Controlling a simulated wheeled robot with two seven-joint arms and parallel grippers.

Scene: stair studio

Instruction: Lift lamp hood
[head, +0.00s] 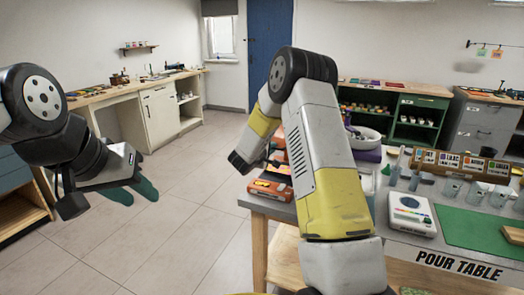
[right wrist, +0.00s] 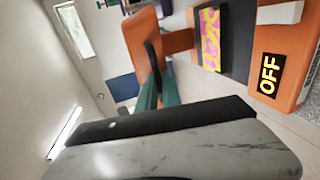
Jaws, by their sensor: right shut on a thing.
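The orange lamp (head: 268,188) sits at the near left corner of the pour table, partly hidden behind my right forearm. In the right wrist view its orange body (right wrist: 283,45) carries a yellow "OFF" label. The orange hood (right wrist: 143,40) has a black handle (right wrist: 153,68). My right gripper (right wrist: 158,92) has its teal fingers shut on this handle. In the head view the right fingers are hidden behind the arm. I cannot tell how far the hood is raised. My left gripper (head: 134,192) is open and empty over the floor at the left, far from the lamp.
The pour table (head: 400,240) also holds a white scale (head: 412,213), a green mat (head: 478,228), several clear cups and a bowl (head: 362,138). A pink-and-yellow strip (right wrist: 210,40) lies on a dark part of the lamp. Open floor (head: 180,235) lies left of the table.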

